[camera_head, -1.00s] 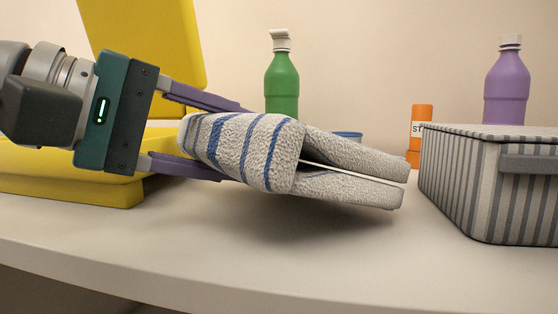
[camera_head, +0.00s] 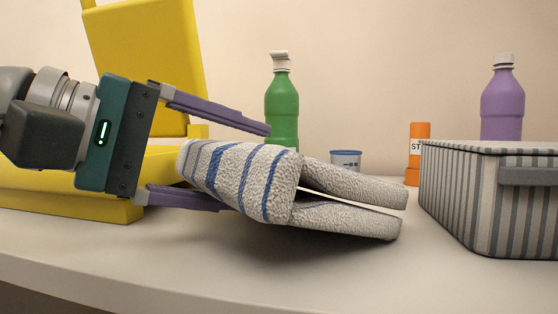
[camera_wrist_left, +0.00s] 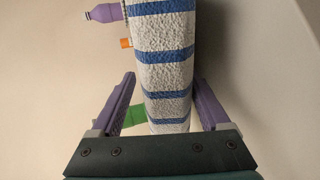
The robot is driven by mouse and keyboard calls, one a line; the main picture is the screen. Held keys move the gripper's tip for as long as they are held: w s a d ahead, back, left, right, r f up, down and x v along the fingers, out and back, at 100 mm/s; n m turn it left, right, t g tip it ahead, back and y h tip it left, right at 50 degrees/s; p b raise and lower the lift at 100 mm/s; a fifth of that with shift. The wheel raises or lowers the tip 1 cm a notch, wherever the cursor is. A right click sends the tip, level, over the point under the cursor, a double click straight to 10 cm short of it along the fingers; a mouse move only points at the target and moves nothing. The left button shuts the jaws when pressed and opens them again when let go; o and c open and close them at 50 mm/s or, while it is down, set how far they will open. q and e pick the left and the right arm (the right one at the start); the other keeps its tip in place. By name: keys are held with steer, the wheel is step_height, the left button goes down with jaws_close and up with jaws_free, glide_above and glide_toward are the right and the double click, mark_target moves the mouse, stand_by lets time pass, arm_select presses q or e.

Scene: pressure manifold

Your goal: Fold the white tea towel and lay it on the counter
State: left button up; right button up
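The white tea towel (camera_head: 245,180) with blue stripes is folded into a thick bundle at the middle of the counter (camera_head: 260,285). Its loose layers point right, with a narrow gap between them. Its near lower edge is at or close to the counter; I cannot tell exactly how much of it rests there. My right gripper is not in view.
An open yellow case (camera_head: 100,195) stands behind my left gripper. A green bottle (camera_head: 282,105), a small blue-rimmed cup (camera_head: 345,160), an orange container (camera_head: 419,150) and a purple bottle (camera_head: 502,105) stand at the back. A striped grey box (camera_head: 480,200) is at right. The front counter is clear.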

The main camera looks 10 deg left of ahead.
arm_select(q)
steer(key=shift+o, duration=0.5)
